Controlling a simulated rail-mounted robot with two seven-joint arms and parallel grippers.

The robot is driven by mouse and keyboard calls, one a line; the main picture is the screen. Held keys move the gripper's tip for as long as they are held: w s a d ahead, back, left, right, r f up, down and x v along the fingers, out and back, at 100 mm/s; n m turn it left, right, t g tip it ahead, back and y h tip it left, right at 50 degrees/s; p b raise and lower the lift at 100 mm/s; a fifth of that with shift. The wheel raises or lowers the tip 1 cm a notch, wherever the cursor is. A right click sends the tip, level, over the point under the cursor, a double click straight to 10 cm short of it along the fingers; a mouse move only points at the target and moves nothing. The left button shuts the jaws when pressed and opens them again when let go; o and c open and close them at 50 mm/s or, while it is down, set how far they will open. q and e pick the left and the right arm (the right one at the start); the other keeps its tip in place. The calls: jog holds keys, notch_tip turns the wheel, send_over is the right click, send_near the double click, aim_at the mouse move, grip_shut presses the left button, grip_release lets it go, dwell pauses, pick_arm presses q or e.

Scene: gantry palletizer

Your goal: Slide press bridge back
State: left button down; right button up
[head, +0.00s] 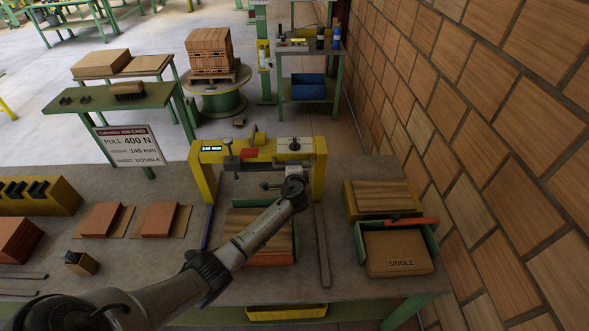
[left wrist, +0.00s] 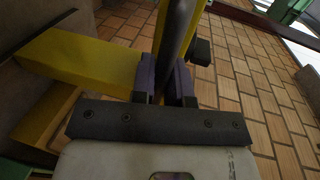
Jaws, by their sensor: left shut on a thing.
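The yellow press bridge (head: 318,172) spans the bench, with its legs at the far ends of two long rails, a bluish left one (head: 206,228) and a brown right one (head: 322,247). A small display and several fittings sit on its crossbeam. My left arm reaches in from the lower left to the bridge's near side, by its right leg. My left gripper (left wrist: 165,85) is shut on a dark round bar (left wrist: 178,30) in the left wrist view. A yellow beam (left wrist: 85,65) lies beside it. In the head view the wrist hides the fingertips. My right gripper is not in view.
A wooden-topped stack (head: 240,222) lies between the rails, partly behind my arm. A box marked SINGLE (head: 398,253) and a wood-topped yellow block (head: 382,197) sit at the right, near the brick-patterned wall (head: 480,140). A sign (head: 129,146) stands behind the bench.

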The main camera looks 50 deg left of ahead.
pick_arm(q)
jog(key=c, duration=1.1)
grip_release()
jog(key=shift+w+a, duration=0.15)
jog(key=shift+a, duration=0.1)
jog(key=shift+c, duration=0.2)
jog(key=shift+d, duration=0.1)
jog(key=shift+s+d+r, duration=0.1)
jog(key=shift+s+d, duration=0.2)
jog(key=shift+d, duration=0.15)
jog(key=v, duration=1.2)
jog(key=shift+s+d, duration=0.3)
